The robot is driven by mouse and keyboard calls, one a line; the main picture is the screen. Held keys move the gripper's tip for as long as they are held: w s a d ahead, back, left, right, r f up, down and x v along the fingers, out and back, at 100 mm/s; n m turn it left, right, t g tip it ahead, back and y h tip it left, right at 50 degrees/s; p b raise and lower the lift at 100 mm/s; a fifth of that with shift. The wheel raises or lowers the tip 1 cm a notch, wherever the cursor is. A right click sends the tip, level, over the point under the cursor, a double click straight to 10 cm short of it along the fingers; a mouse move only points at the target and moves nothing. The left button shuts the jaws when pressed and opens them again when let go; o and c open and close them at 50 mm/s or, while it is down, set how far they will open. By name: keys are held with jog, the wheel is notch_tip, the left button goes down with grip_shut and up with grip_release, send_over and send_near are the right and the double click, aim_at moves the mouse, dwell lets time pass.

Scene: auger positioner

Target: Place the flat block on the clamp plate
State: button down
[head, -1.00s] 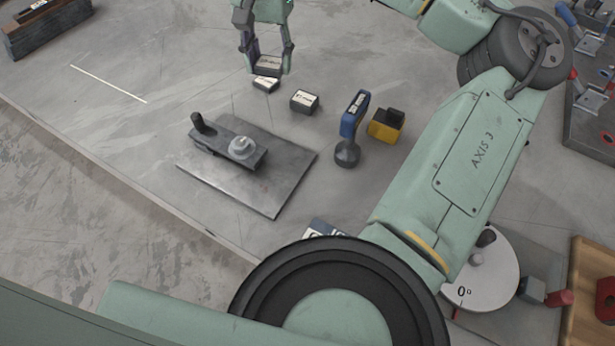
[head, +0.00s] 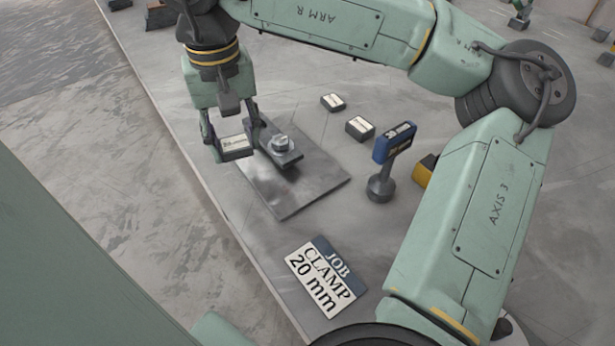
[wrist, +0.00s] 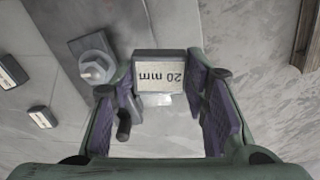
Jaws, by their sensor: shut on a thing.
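My gripper (head: 236,150) is shut on a dark flat block (head: 235,142) with a white label. In the wrist view the block (wrist: 160,72) reads "20 mm" and sits between the purple-padded fingers (wrist: 168,95). The grey clamp plate (head: 320,185) lies on the table, carrying a dark clamp bar (head: 288,158) with a hex nut (head: 281,144). The nut also shows in the wrist view (wrist: 95,67), left of the block. The gripper is at the plate's left end in the head view and hides part of the bar. Whether the block touches the plate cannot be told.
Two other labelled blocks (head: 333,102) (head: 360,128) lie behind the plate. A blue tool (head: 394,143) on a dark round foot stands to the right, beside a yellow and black item (head: 425,171). A job card (head: 325,277) reading "CLAMP 20 mm" lies in front. The table's edge runs along the left.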

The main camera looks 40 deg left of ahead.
jog(key=s+n, duration=0.1)
jog(key=s+a, duration=0.1)
jog(key=s, duration=0.1)
jog(key=s+f+n, duration=0.1)
jog(key=s, duration=0.1)
jog(key=shift+a+n+b, duration=0.2)
jog(key=shift+n+b, duration=0.1)
jog(key=shift+b, duration=0.05)
jog(key=shift+s+d, duration=0.1)
jog(key=shift+s, duration=0.3)
jog(key=b, duration=0.2)
send_over(304, 184)
jog(key=shift+s+f+n, duration=0.1)
jog(key=shift+f+n, duration=0.2)
jog(key=shift+f, duration=0.4)
jog(key=shift+f+b, duration=1.3)
jog(key=shift+f, duration=0.7)
jog(key=c, duration=0.9)
grip_release()
jog(key=shift+c, duration=0.2)
notch_tip(304, 184, up, 12)
jog(key=p, duration=0.1)
jog(key=shift+r, duration=0.25)
